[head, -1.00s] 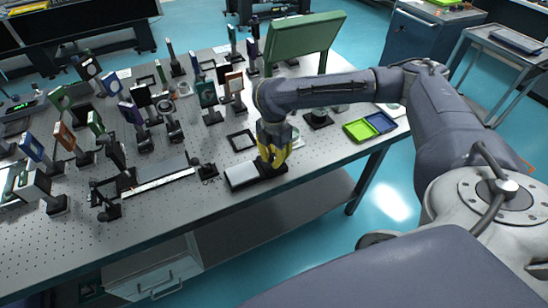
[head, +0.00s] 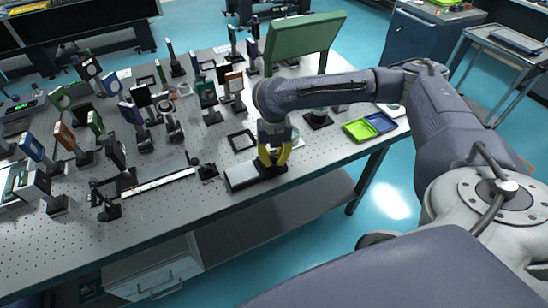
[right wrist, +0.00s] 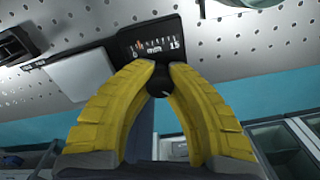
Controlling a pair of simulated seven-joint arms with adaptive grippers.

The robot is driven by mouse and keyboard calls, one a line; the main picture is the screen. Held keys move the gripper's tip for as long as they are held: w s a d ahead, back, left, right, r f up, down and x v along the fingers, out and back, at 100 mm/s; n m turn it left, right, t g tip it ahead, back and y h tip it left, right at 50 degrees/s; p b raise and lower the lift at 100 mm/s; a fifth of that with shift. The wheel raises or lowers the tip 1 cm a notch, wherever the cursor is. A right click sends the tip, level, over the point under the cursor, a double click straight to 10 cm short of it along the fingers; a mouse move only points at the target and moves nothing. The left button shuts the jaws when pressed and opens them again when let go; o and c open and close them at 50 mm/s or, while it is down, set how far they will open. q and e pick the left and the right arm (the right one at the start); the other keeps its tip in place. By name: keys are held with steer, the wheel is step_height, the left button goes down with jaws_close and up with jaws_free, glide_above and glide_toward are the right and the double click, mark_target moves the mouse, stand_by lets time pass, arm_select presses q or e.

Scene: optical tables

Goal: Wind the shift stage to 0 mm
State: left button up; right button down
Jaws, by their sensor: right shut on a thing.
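The shift stage (head: 241,176) sits near the front edge of the optical table, a pale plate on a black base. My right gripper (head: 272,160) points down at its right end. In the right wrist view the yellow fingers of my right gripper (right wrist: 160,68) are shut on a black knob (right wrist: 159,84) at the end of the stage. Beyond the knob, a black scale plate (right wrist: 146,42) is marked 0 to 15 mm. A small red mark shows close to the 0 end; its exact reading is too small to tell. My left gripper is not in view.
The perforated table (head: 223,215) holds many mounted optics to the left and behind. A square black frame (head: 241,140) lies just behind the stage. A green and blue tray (head: 369,127) lies to the right. The table's front edge is close to the stage.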

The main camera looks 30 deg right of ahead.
mark_target(274, 156)
steer(key=shift+n, duration=0.5)
steer(key=c, duration=1.1)
jaws_free()
steer(key=shift+c, duration=0.2)
step_height(274, 156, up, 12)
steer(key=shift+w+r, duration=0.1)
